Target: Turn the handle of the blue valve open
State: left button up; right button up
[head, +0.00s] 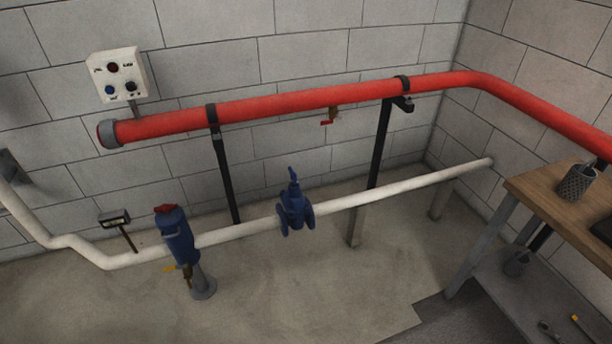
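The blue valve (296,212) sits in line on the white pipe, near the middle of the head view. Its blue handle (293,178) stands up on top, at a slight tilt. A second blue fitting (178,238) with a red top stands upright at the pipe, left of the valve. Neither of my grippers shows in the head view, and nothing touches the valve.
A red pipe (270,103) on black supports runs above and behind the valve. A control box (119,75) hangs on the block wall. A wooden workbench (548,190) stands at the right. The concrete floor in front of the valve is clear.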

aim_at(293, 176)
jog(key=i+l, duration=0.2)
jog(key=l, duration=0.15)
jog(key=i+l, duration=0.25)
jog(key=l, duration=0.15)
jog(key=i+l, duration=0.2)
jog(key=l, duration=0.15)
jog(key=i+l+u, duration=0.1)
jog(key=i+l, duration=0.15)
jog(key=l, duration=0.15)
jog(key=i+l, duration=0.2)
jog(key=l, duration=0.2)
jog(key=i+l, duration=0.2)
jog(key=l, duration=0.15)
